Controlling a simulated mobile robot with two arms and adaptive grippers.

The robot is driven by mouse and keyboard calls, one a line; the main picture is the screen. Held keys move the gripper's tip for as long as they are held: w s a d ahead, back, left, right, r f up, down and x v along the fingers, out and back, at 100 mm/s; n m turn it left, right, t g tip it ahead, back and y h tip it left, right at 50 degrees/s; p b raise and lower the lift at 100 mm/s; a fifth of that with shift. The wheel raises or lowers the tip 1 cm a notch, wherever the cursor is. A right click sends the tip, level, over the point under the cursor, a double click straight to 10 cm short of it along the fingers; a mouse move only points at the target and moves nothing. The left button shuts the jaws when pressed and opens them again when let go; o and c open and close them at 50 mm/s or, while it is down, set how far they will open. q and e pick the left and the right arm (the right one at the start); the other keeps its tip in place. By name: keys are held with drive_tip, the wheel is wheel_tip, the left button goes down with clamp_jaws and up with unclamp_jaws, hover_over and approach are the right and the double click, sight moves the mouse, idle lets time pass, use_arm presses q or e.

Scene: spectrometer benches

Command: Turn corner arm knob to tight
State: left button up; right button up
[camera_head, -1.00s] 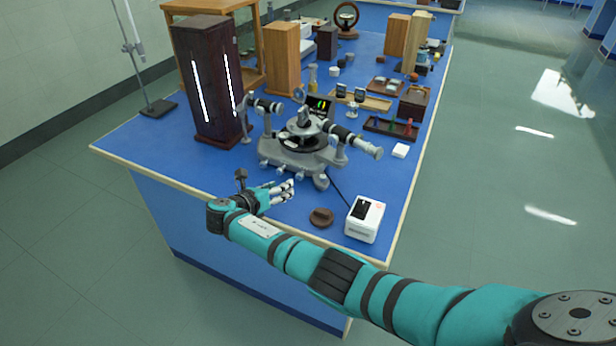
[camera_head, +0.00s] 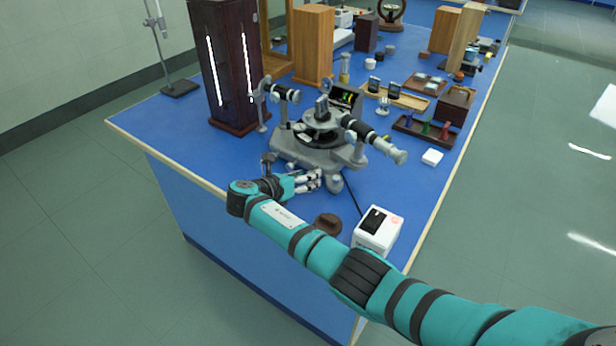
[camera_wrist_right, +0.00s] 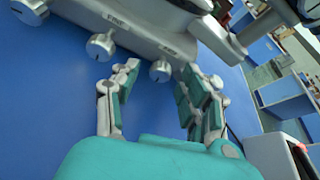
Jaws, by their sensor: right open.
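The grey spectrometer (camera_head: 320,148) stands on the blue bench with its round table and two telescope tubes. My right gripper (camera_head: 313,180) is at the near side of its base, with open fingers pointing at it. In the right wrist view a small silver knob (camera_wrist_right: 160,71) on the base edge lies between and just beyond the open fingertips; contact cannot be told. Another knob (camera_wrist_right: 101,46) is to the left, and one more (camera_wrist_right: 32,9) is at the upper left. Which of them is the corner arm knob, and how tight it is, cannot be told. My left gripper is not in view.
A white box (camera_head: 378,230) and a brown round object (camera_head: 327,223) lie near my right forearm. A dark lamp cabinet (camera_head: 229,65) stands left of the spectrometer. A tray with coloured pieces (camera_head: 425,130) is to the right. Bare bench lies left of the gripper.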

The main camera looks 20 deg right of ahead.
drive_tip(key=shift+c, duration=1)
clamp_jaws()
